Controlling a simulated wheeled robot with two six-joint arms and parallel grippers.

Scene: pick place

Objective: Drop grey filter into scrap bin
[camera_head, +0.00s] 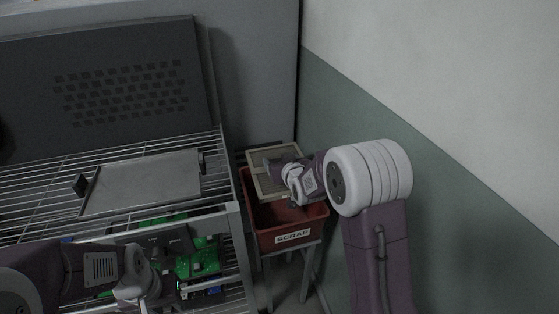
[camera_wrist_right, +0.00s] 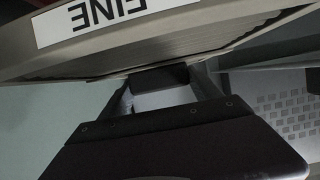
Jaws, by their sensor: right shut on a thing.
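The filter (camera_head: 257,181) has a pale beige-grey frame around a grey panel. My right gripper (camera_head: 272,165) is shut on its frame and holds it tilted over the back part of the scrap bin. In the right wrist view the filter (camera_wrist_right: 190,48) fills the top, with a white label reading "FINE" upside down, and the fingers meet its edge. The scrap bin (camera_head: 266,239) is a red open box with a white SCRAP label on its front. My left gripper (camera_head: 155,287) is at the lower left, by the green circuit boards; its fingers are not clear.
A wire rack (camera_head: 30,200) fills the left, with a flat grey panel (camera_head: 145,183) between black clips on it. Green circuit boards (camera_head: 200,262) sit lower in it. A stand (camera_head: 265,280) carries the bin. The green-and-white wall (camera_head: 430,150) is close at right.

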